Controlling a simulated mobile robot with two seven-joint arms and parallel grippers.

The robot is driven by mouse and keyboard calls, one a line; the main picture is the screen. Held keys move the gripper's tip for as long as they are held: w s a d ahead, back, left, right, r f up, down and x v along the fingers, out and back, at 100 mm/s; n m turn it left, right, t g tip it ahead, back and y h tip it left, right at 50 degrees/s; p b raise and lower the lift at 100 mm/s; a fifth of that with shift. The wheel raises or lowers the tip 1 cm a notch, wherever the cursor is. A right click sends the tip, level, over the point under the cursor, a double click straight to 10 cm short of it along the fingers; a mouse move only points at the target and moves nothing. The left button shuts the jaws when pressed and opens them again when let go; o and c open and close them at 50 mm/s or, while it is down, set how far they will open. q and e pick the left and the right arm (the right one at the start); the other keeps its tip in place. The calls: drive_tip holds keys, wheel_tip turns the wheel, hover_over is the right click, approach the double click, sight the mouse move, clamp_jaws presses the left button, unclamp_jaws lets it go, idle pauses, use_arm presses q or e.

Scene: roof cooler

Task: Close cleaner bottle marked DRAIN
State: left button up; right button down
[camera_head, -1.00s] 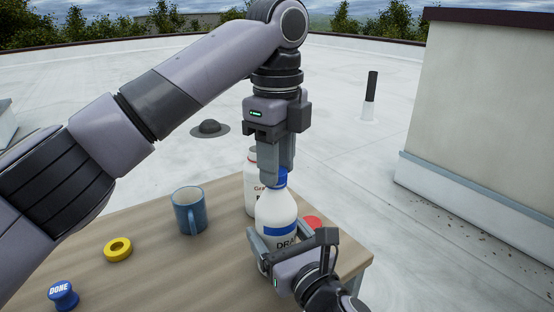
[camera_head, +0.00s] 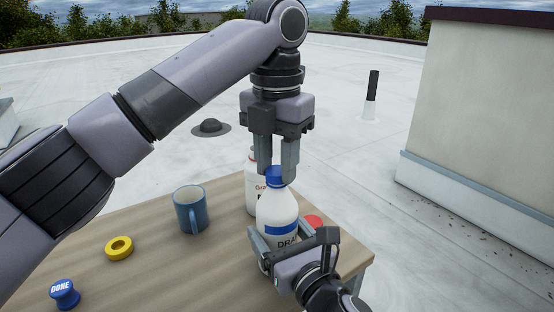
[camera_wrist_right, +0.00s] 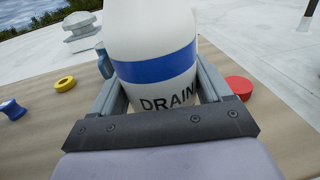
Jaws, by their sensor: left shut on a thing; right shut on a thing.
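The white cleaner bottle marked DRAIN (camera_head: 276,212) stands upright on the table, with a blue band and a blue cap (camera_head: 274,176) on its neck. My left gripper (camera_head: 276,180) points straight down from above, its fingers on either side of the blue cap and shut on it. My right gripper (camera_head: 284,246) is shut around the lower body of the bottle from the front. In the right wrist view the bottle (camera_wrist_right: 150,40) fills the space between the right fingers, with the DRAIN lettering partly covered. The cap is outside that view.
A second white bottle with a red-lettered label (camera_head: 251,185) stands close behind. A blue mug (camera_head: 190,210), a yellow ring (camera_head: 119,248) and a blue DONE button (camera_head: 64,294) are on the table (camera_head: 160,270) to the left. A red disc (camera_head: 313,221) lies at the right.

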use_arm(q)
drive_tip(key=shift+m, duration=0.8)
drive_tip(key=o, duration=1)
drive_tip(key=shift+r, duration=2.25)
drive_tip(key=shift+c, duration=0.4)
